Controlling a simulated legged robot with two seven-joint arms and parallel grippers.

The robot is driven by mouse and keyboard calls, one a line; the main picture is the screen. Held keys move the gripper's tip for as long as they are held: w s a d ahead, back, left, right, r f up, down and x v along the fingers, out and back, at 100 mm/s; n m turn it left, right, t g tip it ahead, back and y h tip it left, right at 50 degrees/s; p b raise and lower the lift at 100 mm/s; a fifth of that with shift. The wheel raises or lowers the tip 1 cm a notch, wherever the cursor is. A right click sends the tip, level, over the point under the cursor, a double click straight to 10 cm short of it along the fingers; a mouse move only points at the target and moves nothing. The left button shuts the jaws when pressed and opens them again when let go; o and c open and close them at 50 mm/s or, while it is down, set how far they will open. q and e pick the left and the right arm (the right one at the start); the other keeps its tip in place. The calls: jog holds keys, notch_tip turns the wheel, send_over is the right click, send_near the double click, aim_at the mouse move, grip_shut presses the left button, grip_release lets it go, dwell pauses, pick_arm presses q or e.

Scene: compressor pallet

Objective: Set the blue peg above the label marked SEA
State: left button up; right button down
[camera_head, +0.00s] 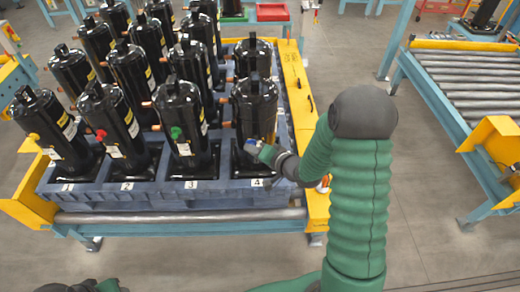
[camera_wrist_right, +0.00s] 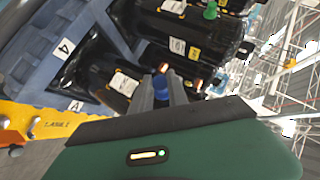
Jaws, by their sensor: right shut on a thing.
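My right gripper (camera_head: 262,152) is at the front of the black compressor (camera_head: 255,110) above label 4 (camera_head: 257,182). It is shut on the blue peg (camera_wrist_right: 161,82), whose blue end shows between the grey fingertips in the right wrist view. The compressor's dark body and white stickers (camera_wrist_right: 125,84) lie close beyond the fingers. I cannot tell whether the peg touches the compressor. No label reading SEA is legible. My left gripper (camera_head: 82,287) shows only in part at the bottom left edge; its jaws cannot be made out.
Several black compressors stand in rows on the blue pallet (camera_head: 220,193). Front ones carry a yellow peg (camera_head: 34,137), a red peg (camera_head: 101,135) and a green peg (camera_head: 176,132). A yellow rail (camera_head: 300,100) borders the right side. A roller conveyor (camera_head: 465,75) stands at right; floor between is clear.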

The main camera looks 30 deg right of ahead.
pick_arm(q)
jog(key=shift+w+d+r+p, duration=0.1)
jog(key=shift+d+r+p, duration=0.15)
jog(key=shift+r+p, duration=0.75)
jog(key=shift+d+r+p, duration=0.2)
jog(key=shift+r+p, duration=0.7)
jog(key=shift+r, duration=0.05)
pick_arm(e)
jog(key=w+d, duration=0.5)
jog(key=d, duration=0.1)
jog(key=shift+w+f, duration=0.2)
jog(key=shift+f, duration=0.25)
dwell(1.0)
